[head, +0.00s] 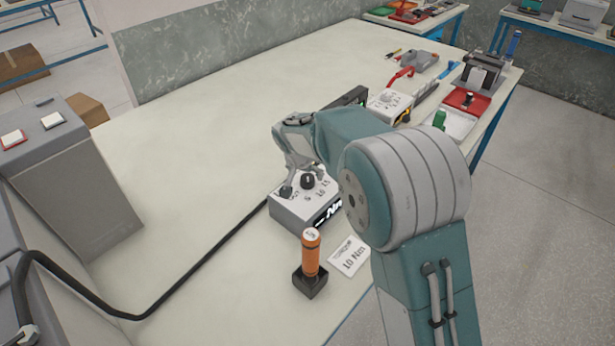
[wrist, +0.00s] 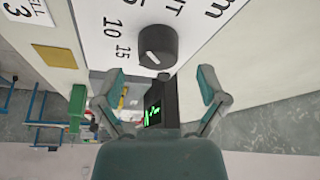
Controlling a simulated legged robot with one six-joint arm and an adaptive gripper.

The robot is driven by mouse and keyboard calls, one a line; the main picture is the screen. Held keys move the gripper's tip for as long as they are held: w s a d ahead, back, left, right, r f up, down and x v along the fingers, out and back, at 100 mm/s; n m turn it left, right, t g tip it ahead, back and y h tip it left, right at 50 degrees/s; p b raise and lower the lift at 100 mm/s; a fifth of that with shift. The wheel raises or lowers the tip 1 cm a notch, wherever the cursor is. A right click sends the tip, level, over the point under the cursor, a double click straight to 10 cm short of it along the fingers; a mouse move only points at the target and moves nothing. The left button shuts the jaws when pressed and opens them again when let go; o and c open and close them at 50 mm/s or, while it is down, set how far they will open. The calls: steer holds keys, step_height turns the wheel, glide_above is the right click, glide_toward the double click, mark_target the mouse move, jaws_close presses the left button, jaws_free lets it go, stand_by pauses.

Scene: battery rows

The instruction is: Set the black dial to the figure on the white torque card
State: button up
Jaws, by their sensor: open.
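The black dial (head: 307,181) sits on top of a grey-white box (head: 290,209) marked 5, 10 and 15. In the wrist view the dial (wrist: 158,46) is close, with 10 and 15 printed to its left. Its pale pointer line shows on its lower-left part; its exact setting is hard to read. The white torque card (head: 349,257) lies flat on the table and appears to read 10 Nm. My gripper (wrist: 163,82) is open and empty, its fingers spread wide. The dial shows beyond and between the fingers, apart from them. In the head view the gripper is over the box.
An orange-handled tool (head: 311,252) stands in a black holder beside the card. A black cable (head: 205,255) runs left across the table. Several devices and a red tray (head: 467,102) crowd the far right end. A grey console (head: 85,180) stands left. The table's middle is clear.

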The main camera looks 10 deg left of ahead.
mark_target(308, 178)
steer(key=shift+x, duration=1.15)
steer(key=shift+w+f, duration=0.15)
steer(key=shift+f, duration=0.15)
steer(key=shift+d, duration=0.1)
steer(key=c, duration=1.2)
steer(key=shift+o, duration=0.2)
steer(key=shift+n, duration=0.5)
steer(key=n+y, duration=0.1)
steer(key=n, duration=0.2)
steer(key=shift+f+y, duration=0.1)
steer(key=shift+y, duration=0.3)
steer(key=shift+n+g+y, duration=0.4)
steer(key=shift+n+y, duration=0.3)
steer(key=shift+n, duration=1.7)
